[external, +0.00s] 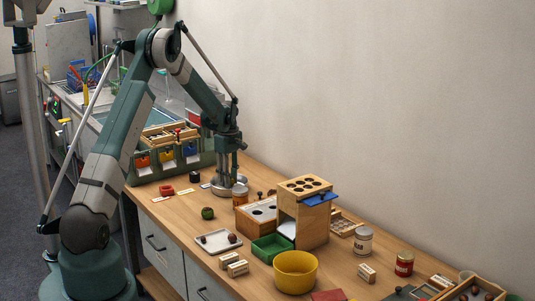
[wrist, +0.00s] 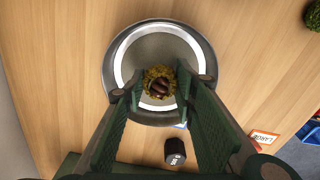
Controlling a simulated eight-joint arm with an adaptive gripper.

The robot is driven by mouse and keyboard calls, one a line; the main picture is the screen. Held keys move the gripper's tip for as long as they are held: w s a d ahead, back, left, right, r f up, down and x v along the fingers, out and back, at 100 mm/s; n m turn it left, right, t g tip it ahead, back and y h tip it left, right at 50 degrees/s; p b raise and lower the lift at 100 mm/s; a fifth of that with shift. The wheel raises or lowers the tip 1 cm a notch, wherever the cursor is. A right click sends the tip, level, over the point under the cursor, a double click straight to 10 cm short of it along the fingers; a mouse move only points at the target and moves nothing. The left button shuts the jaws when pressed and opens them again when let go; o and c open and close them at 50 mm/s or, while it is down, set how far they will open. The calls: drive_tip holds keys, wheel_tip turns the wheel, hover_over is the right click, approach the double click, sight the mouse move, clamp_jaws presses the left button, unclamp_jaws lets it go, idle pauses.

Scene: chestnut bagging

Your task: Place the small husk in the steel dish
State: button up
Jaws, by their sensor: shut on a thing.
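The small husk (wrist: 158,72) is a yellow-green spiky shell with brown nuts showing inside. In the wrist view my gripper (wrist: 161,88) is shut on it, with a fingertip against each side. The steel dish (wrist: 113,66), round with a bright inner ring, lies behind the husk in that view. The husk appears over the dish's middle, a little toward the near side; I cannot tell whether it touches the bottom. In the external view my gripper (external: 229,172) points down at the steel dish (external: 221,191) on the table. The husk cannot be made out there.
A black weight (wrist: 175,152) stands close to the dish. A green husk (external: 207,213) sits in front of the dish. Coloured bins (external: 166,156) are behind left.

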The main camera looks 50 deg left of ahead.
drive_tip(key=shift+f, duration=0.55)
drive_tip(key=shift+f, duration=0.15)
drive_tip(key=o, duration=0.8)
wheel_tip(320, 180, up, 12)
drive_tip(key=shift+r+p, duration=0.2)
drive_tip(key=shift+p, duration=0.7)
